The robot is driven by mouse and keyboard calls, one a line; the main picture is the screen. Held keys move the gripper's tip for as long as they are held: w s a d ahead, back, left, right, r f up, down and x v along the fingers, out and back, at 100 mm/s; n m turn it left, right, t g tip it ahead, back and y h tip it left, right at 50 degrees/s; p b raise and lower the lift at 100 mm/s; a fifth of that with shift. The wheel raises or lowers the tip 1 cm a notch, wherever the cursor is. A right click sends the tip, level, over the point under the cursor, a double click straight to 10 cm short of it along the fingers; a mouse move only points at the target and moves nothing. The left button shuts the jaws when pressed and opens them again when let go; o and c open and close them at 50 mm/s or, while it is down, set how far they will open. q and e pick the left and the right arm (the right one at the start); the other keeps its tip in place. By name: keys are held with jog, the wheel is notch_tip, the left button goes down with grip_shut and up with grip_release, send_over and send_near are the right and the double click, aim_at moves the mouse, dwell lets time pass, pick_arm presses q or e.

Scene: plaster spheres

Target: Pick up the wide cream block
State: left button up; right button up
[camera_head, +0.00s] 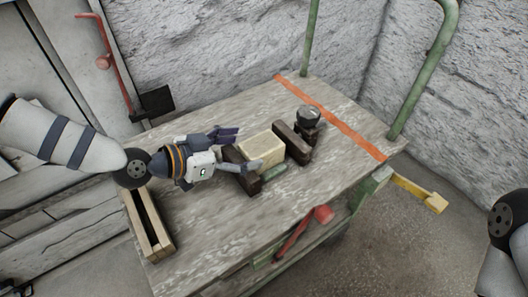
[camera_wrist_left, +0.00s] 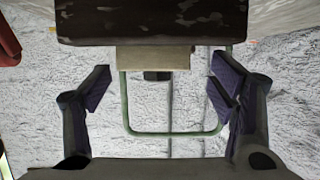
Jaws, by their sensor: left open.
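The wide cream block (camera_head: 264,149) rests on the worn table (camera_head: 210,232), between two dark brown blocks. The nearer dark block (camera_head: 241,172) stands between my left gripper and the cream block and is partly covered by a finger. My left gripper (camera_head: 246,149) is open and empty, its fingers pointing right toward the cream block. In the left wrist view the left gripper (camera_wrist_left: 160,88) shows its fingers spread wide. There the dark block (camera_wrist_left: 150,22) fills the top, and part of the cream block (camera_wrist_left: 153,58) shows below it. My right gripper is out of view.
The other dark block (camera_head: 292,143) stands right behind the cream one, near a dark round-topped object (camera_head: 308,116). A small green piece (camera_head: 275,173) lies in front. A narrow wooden box (camera_head: 146,224) sits at the left edge. The table's front is clear.

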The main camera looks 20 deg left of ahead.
aim_at(257, 146)
pick_arm(q)
jog(key=x, duration=0.4)
jog(key=shift+w+d+f, duration=0.1)
jog(key=shift+d, duration=0.4)
jog(key=shift+w+d, duration=0.2)
jog(key=shift+w, duration=0.1)
grip_shut()
